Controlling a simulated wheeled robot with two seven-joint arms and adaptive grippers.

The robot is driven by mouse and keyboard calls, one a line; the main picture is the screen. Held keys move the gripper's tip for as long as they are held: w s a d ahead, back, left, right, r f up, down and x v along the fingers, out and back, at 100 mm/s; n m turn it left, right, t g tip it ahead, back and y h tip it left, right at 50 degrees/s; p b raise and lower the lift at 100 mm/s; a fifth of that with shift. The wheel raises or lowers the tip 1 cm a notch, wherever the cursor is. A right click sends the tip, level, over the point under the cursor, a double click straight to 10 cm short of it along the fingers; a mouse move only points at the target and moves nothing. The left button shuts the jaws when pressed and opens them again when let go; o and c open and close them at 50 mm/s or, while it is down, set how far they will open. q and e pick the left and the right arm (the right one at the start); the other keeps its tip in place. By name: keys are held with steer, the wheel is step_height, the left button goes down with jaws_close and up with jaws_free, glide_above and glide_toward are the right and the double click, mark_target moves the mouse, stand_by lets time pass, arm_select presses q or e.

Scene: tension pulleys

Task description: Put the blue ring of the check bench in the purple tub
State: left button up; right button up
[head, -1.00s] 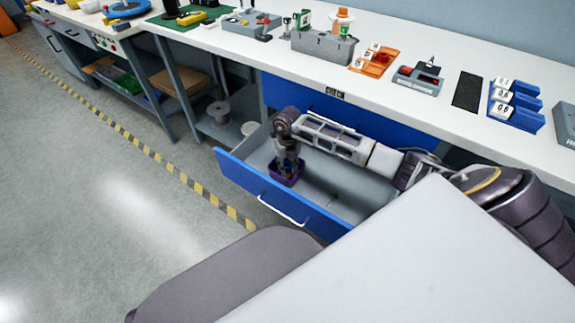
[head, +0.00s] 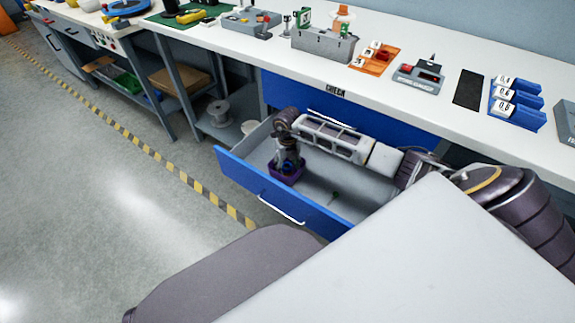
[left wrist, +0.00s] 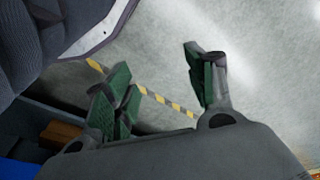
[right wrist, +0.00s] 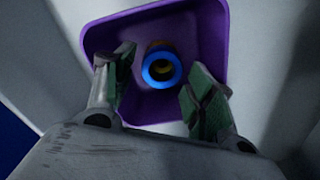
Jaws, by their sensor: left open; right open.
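The purple tub (head: 287,179) stands in the open drawer of the bench, toward the drawer's left end. In the right wrist view the purple tub (right wrist: 210,35) fills the upper middle, and the blue ring (right wrist: 162,69) lies inside it, with a dark and yellowish middle. My right gripper (right wrist: 160,95) is open, its two green-padded fingers apart on either side of the ring and not touching it. In the head view my right gripper (head: 287,165) points down at the tub. My left gripper (left wrist: 165,85) is open and empty above the floor.
The blue-fronted drawer (head: 262,190) is pulled out, with a small green thing (head: 335,194) on its floor. The benchtop (head: 440,105) above carries a grey box (head: 323,43), an orange tray (head: 372,60) and blue numbered blocks (head: 517,105).

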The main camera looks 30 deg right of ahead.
arm_select(q)
steer(key=shift+f, duration=0.1)
arm_select(e)
steer(key=shift+r, duration=0.1)
steer(key=shift+r+p, duration=0.45)
steer(key=shift+r, duration=0.35)
arm_select(q)
step_height(320, 180, down, 6)
steer(key=a+p, duration=0.1)
steer(key=p, duration=0.1)
steer(key=shift+s+a, duration=0.15)
steer(key=shift+s, duration=0.05)
arm_select(e)
step_height(320, 180, up, 11)
steer(key=shift+r, duration=0.2)
stand_by(0.5)
